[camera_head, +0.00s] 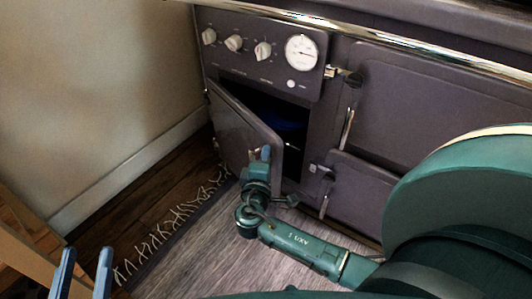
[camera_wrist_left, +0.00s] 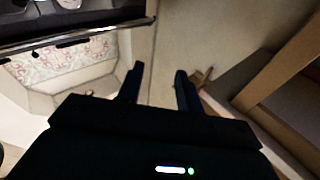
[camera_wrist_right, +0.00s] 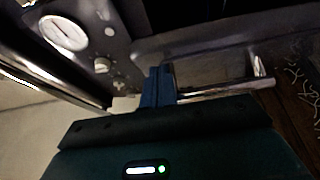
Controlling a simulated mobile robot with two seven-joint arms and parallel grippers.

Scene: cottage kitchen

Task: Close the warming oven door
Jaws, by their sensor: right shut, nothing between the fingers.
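The warming oven door (camera_head: 238,128) is a dark panel on the left of the range, below the knobs. It stands partly open, swung out from its left side. Its dark oven opening (camera_head: 290,125) shows to the right of it. My right gripper (camera_head: 265,153) is shut and empty at the door's lower right edge; I cannot tell whether it touches. In the right wrist view its blue fingers (camera_wrist_right: 158,85) are together. My left gripper (camera_head: 84,270) is open and empty at the lower left, away from the door. Its spread fingers (camera_wrist_left: 160,85) also show in the left wrist view.
The range (camera_head: 430,105) has a chrome rail (camera_head: 400,38) along its front, white knobs (camera_head: 234,43) and a round gauge (camera_head: 301,52). A fringed rug (camera_head: 200,255) lies on the floor before it. A pale wall (camera_head: 90,90) stands at left, with wooden furniture (camera_head: 25,245) at lower left.

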